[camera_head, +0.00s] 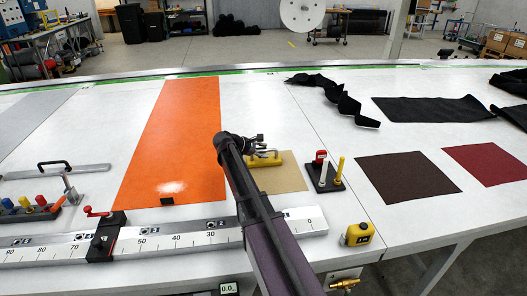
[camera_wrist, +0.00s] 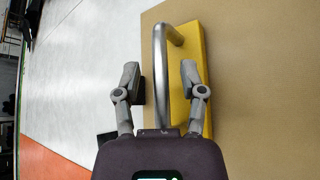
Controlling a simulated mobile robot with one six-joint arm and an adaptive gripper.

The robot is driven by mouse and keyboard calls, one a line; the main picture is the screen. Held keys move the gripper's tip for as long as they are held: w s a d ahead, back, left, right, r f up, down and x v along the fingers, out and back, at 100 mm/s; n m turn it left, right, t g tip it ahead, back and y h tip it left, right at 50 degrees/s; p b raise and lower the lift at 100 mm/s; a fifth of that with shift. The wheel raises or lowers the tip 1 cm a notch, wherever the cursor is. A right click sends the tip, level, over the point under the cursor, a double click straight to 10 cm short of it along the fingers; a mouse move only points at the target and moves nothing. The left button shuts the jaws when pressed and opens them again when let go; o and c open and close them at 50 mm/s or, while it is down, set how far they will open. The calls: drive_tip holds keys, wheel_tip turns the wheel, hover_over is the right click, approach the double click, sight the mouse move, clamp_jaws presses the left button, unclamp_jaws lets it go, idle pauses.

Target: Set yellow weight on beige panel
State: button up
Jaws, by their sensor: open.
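The yellow weight (camera_head: 266,159) is a flat yellow block with a metal handle. It rests on the beige panel (camera_head: 290,180), near the panel's far left part. In the wrist view the yellow weight (camera_wrist: 199,80) lies on the beige panel (camera_wrist: 265,120), and its silver bar handle stands up from it. My gripper (camera_wrist: 163,80) is open, with one finger on each side of the handle. Whether the fingers touch the handle or weight cannot be told. In the head view my arm covers the panel's left edge and my gripper (camera_head: 255,146) is at the weight.
A dark stand (camera_head: 328,184) with red, white and yellow upright pieces is just right of the panel. An orange sheet (camera_head: 180,130) lies to the left. A long ruler (camera_head: 170,240) runs along the front. A yellow tape measure (camera_head: 358,234) sits near the front edge.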

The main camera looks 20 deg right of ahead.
drive_tip(key=p+v, duration=0.5)
drive_tip(key=v, duration=0.6)
drive_tip(key=shift+a+r+p, duration=0.15)
drive_tip(key=shift+a+p, duration=0.15)
